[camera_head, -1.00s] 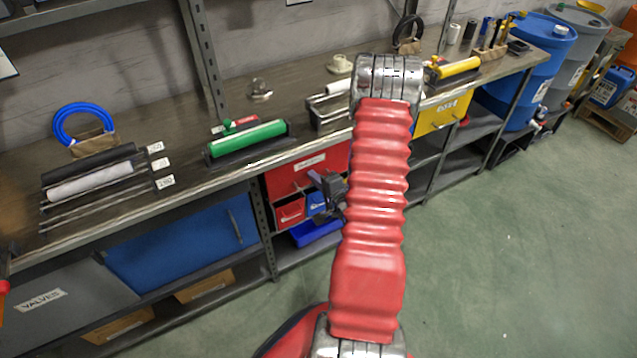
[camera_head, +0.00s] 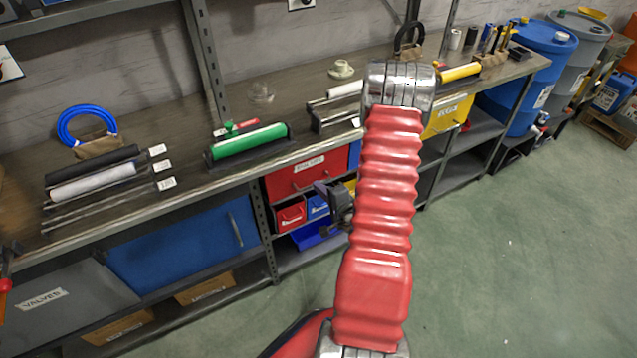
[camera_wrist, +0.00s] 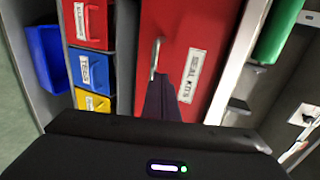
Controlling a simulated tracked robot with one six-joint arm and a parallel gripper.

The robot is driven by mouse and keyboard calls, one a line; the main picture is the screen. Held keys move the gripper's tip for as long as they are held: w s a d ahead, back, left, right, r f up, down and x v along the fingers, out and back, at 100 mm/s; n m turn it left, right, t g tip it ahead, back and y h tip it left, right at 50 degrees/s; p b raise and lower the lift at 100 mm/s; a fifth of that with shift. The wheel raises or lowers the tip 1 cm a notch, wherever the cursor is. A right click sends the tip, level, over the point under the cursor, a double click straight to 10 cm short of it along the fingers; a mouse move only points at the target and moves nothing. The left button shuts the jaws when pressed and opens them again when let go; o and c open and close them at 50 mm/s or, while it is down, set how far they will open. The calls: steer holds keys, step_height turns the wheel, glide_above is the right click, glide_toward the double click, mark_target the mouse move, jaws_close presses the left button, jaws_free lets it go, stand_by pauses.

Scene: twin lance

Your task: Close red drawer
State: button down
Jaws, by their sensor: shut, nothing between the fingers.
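A large red drawer (camera_head: 288,182) with a "SEAL KITS" label and a metal handle sits under the workbench in the head view. Its red front (camera_wrist: 205,50) fills the middle of the wrist view. My gripper (camera_head: 330,192) is shut and empty, just in front of the drawer's lower right part in the head view. In the wrist view its dark fingers (camera_wrist: 162,98) overlap the drawer front just below the handle (camera_wrist: 155,58); I cannot tell whether they touch it. How far the drawer stands out is unclear. My red arm hides what lies to its right.
Small red (camera_wrist: 88,22), blue (camera_wrist: 92,72) and yellow (camera_wrist: 92,102) bins sit beside the drawer in the wrist view. A green roller (camera_head: 248,141) lies on the workbench (camera_head: 290,95) above. The green floor (camera_head: 500,270) at right is clear.

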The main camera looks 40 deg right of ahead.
steer(key=v, duration=0.9)
steer(key=shift+s, duration=0.25)
